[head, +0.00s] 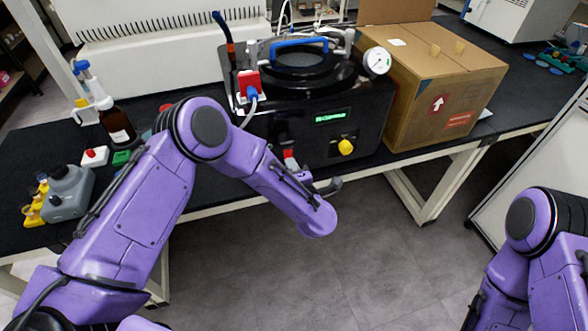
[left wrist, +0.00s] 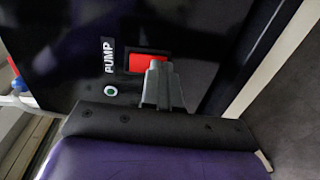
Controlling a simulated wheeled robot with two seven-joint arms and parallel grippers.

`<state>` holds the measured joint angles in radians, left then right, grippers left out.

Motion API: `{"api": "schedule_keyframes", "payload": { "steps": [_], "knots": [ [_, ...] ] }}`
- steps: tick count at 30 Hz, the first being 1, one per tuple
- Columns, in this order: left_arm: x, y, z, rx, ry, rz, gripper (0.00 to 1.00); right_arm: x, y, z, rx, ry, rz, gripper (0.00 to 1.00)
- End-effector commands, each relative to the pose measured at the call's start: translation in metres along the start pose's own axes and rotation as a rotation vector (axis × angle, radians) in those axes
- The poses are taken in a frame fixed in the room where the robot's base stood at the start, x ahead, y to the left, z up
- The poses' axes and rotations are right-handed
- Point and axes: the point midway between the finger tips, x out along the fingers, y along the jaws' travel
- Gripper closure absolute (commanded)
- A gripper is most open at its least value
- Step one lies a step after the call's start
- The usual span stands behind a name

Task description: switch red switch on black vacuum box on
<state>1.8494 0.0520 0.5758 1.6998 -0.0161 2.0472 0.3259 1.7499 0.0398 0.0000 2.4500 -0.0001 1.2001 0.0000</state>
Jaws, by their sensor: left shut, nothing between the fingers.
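The black vacuum box (head: 358,122) stands on the bench, with a lit green display and a yellow knob on its front. The red switch (left wrist: 142,62) sits in the box's face beside a "PUMP" label in the left wrist view. In the head view the red switch (head: 289,155) shows just past my left gripper (head: 296,171). My left gripper also shows in the left wrist view (left wrist: 156,70), shut and empty. Its tips overlap the lower right part of the switch; I cannot tell whether they touch it. My right gripper is out of view.
A cardboard box (head: 440,85) stands right of the vacuum box. A pressure gauge (head: 377,61) sits at the vacuum box's top right. A brown bottle (head: 117,124), a grey container (head: 69,193) and small items stand on the bench (head: 225,190) at left. Floor in front is clear.

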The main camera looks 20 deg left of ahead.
Motion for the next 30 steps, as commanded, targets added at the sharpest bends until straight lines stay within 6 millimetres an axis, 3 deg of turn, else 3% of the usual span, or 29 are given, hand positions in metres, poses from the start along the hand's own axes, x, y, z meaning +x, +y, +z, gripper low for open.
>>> {"api": "schedule_keyframes", "payload": {
  "steps": [6, 10, 12, 19, 23, 30],
  "knots": [
    [0.000, -0.001, 0.000, 0.000, 0.000, 0.002, 1.00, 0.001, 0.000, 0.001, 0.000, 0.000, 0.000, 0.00],
    [0.006, -0.010, 0.001, 0.001, -0.002, 0.054, 1.00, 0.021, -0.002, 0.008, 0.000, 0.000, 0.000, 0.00],
    [0.004, -0.001, 0.000, 0.001, 0.000, 0.047, 1.00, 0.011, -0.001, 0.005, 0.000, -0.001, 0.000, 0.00],
    [0.000, -0.003, 0.002, 0.001, -0.002, 0.046, 1.00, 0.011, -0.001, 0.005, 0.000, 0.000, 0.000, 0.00],
    [-0.018, -0.008, 0.008, 0.003, -0.009, 0.047, 1.00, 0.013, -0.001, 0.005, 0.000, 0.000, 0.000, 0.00],
    [-0.073, -0.026, 0.011, 0.003, -0.012, 0.048, 1.00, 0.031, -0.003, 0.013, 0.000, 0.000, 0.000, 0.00]
  ]
}}
